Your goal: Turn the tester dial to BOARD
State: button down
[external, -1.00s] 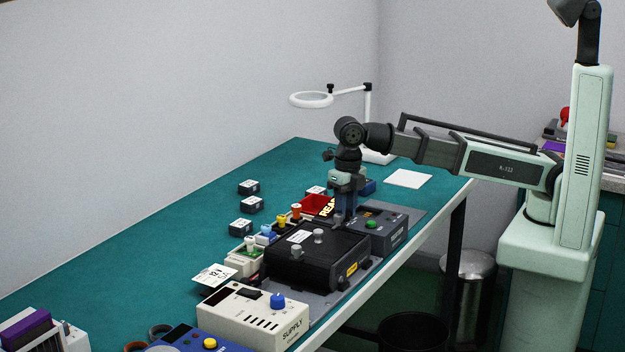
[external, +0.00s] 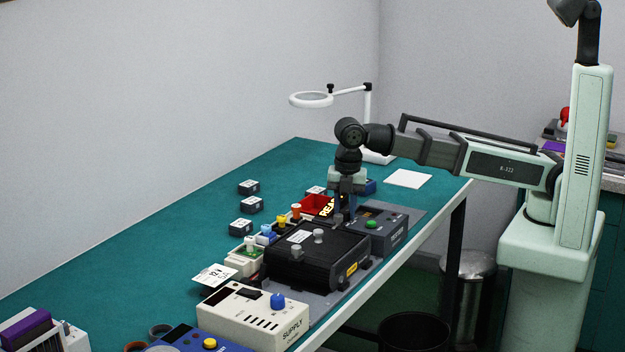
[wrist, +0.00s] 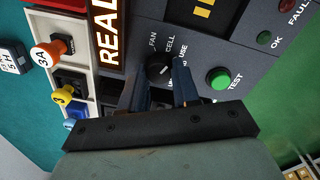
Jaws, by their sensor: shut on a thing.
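The tester (external: 393,237) is a dark grey box at the right end of the row on the bench, with a green TEST button and a small display. Its black dial (wrist: 158,70) shows in the wrist view among the labels FAN, CELL and one partly hidden that ends in USE. No BOARD label can be read. My gripper (wrist: 158,84) points down at the tester panel, its two dark blue fingers on either side of the dial and shut on it. The dial's exact pointing direction is hard to tell. In the external view my gripper (external: 345,211) hides the dial.
A READY sign (wrist: 106,30) stands close beside the dial. The green TEST button (wrist: 219,78) is just right of the fingers. A black box with knobs (external: 318,262) and a cream SUPPLY unit (external: 255,318) stand nearer the camera. Small dark blocks (external: 251,204) lie on the teal bench.

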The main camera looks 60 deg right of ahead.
aim_at(344, 213)
jog(key=m, duration=1.2)
jog(key=shift+w+m+h, duration=0.15)
jog(key=shift+m+h, duration=0.15)
jog(key=shift+m, duration=0.1)
dwell(0.3)
jog(key=c, duration=0.8)
grip_release()
jog(key=r, duration=1.2)
jog(key=shift+s+a, duration=0.2)
jog(key=shift+a, duration=0.1)
